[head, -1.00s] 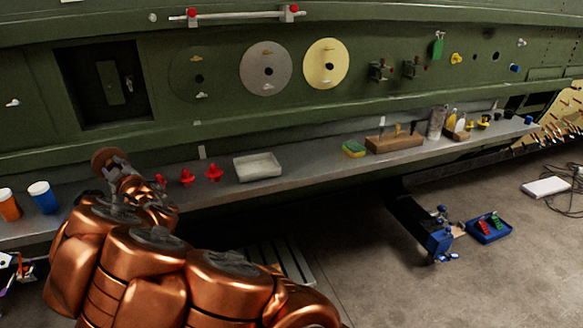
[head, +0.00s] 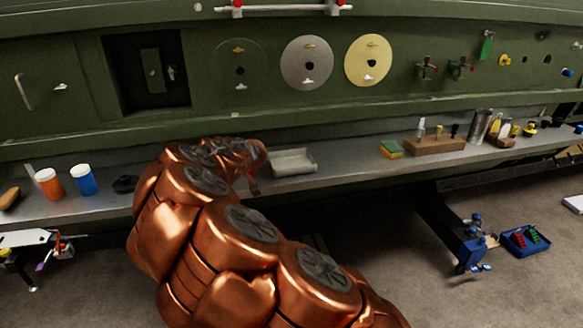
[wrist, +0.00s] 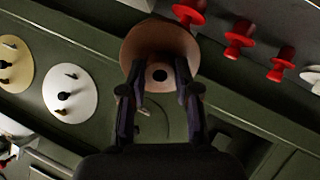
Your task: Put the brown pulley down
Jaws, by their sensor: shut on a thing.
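The brown pulley (wrist: 160,45), a round disc with a dark centre hole, is at the top middle of the wrist view. My gripper (wrist: 160,78) is shut on it, with a dark finger on each side of the hub near the hole. The pulley's near face is towards the wrist camera. In the head view my copper arm hides both gripper and pulley. Whether the pulley touches the grey shelf (head: 350,163) cannot be told.
Several red spool-like pieces (wrist: 238,38) stand beside the pulley in the wrist view. On the shelf are a grey tray (head: 293,162), a blue cup (head: 83,180), an orange cup (head: 48,185) and a wooden block (head: 435,146). The green panel (head: 300,118) rises behind.

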